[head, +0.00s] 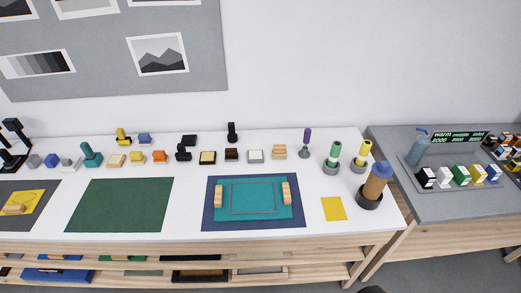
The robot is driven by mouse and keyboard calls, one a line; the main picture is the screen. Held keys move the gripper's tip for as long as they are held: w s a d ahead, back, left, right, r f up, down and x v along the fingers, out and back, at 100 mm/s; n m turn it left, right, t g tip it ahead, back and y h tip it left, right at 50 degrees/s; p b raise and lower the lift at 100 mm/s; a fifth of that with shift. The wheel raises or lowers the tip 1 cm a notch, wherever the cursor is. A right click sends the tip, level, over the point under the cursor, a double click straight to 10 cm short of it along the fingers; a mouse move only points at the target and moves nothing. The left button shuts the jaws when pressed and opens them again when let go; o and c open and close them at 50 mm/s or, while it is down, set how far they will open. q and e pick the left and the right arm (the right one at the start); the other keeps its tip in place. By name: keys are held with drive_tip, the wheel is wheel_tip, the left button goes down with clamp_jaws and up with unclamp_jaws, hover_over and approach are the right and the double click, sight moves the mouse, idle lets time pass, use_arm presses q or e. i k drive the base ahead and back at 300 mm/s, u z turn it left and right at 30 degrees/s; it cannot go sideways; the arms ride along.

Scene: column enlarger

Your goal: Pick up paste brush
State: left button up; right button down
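No item is plainly recognisable as the paste brush at this size. Candidates stand at the right part of the white table (385,225). One is an upright item with a purple handle (307,135) and a grey lower part. A thick brown cylinder with a blue top (376,185) stands tilted in a dark cup (369,202) near the right edge. Neither of my grippers can be made out.
A blue mat with a teal panel (222,213) and wooden blocks lies in the middle, a green mat (118,205) left of it. A yellow square (333,208) lies near the cup. Several small blocks line the back. A grey side table (450,205) stands right.

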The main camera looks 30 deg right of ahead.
sight(279, 152)
drive_tip(key=i, duration=0.75)
drive_tip(key=z, duration=2.35)
